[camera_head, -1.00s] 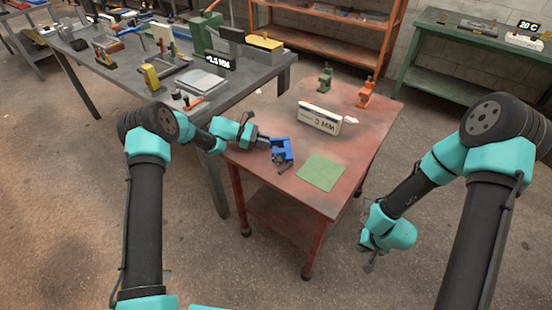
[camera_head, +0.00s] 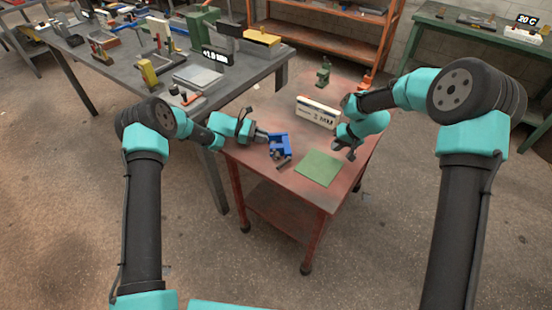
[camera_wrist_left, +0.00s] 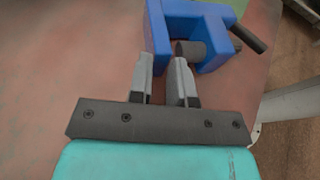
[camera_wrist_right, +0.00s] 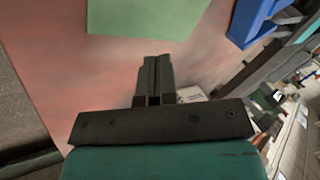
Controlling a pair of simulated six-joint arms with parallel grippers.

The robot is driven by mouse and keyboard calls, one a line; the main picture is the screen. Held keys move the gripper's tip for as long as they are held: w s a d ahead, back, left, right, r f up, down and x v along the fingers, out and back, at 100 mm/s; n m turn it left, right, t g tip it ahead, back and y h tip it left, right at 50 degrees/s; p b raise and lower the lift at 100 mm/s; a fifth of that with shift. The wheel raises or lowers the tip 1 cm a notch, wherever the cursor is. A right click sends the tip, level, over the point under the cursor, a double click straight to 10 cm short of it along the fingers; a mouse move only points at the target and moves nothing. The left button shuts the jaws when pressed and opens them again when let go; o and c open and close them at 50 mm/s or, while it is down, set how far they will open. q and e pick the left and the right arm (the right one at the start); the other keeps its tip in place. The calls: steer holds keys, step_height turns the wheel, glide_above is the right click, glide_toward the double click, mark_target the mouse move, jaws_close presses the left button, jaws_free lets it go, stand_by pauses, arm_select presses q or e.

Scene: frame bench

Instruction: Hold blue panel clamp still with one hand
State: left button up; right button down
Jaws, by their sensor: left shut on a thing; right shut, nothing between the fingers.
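The blue panel clamp (camera_head: 279,145) rests on the red cart top (camera_head: 250,160), left of a green mat. In the left wrist view, the clamp (camera_wrist_left: 200,20) is a blue frame with a dark grey screw and handle. My left gripper (camera_head: 265,137) is at its left side; in the left wrist view its fingers (camera_wrist_left: 166,75) are shut on the clamp, though the exact grip spot is partly hidden. My right gripper (camera_head: 345,151) is over the cart's right side, apart from the clamp. In the right wrist view its fingers (camera_wrist_right: 153,75) are together and empty, with the clamp (camera_wrist_right: 252,22) at upper right.
The green mat (camera_head: 319,168) lies between the clamp and my right gripper. A white labelled box (camera_head: 317,112) stands behind. A green clamp (camera_head: 323,73) and an orange clamp (camera_head: 366,82) stand at the cart's back. A grey workbench (camera_head: 130,72) with several tools is at left.

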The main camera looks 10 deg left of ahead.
steer(key=s+a+r+n+g+h, duration=0.1)
steer(key=a+r+n+g+h, duration=0.15)
steer(key=a, duration=0.55)
steer(key=a+r+n+g+h, duration=0.1)
steer(key=a+r+n, duration=0.15)
steer(key=a, duration=0.45)
step_height(320, 180, up, 5)
steer(key=n+h, duration=0.4)
glide_above(276, 158)
steer(key=a, duration=0.4)
steer(key=shift+w+t, duration=0.25)
steer(key=shift+w, duration=0.15)
steer(key=f, duration=0.3)
steer(key=d+f, duration=0.1)
steer(key=f, duration=0.2)
steer(key=s+f, duration=0.1)
steer(key=f, duration=0.3)
steer(key=shift+d, duration=0.35)
steer(key=shift+s+d+f, duration=0.5)
steer(key=shift+s+d, duration=0.15)
steer(key=shift+d, duration=0.1)
steer(key=shift+s+d+f, duration=0.35)
steer(key=shift+d+f, duration=0.15)
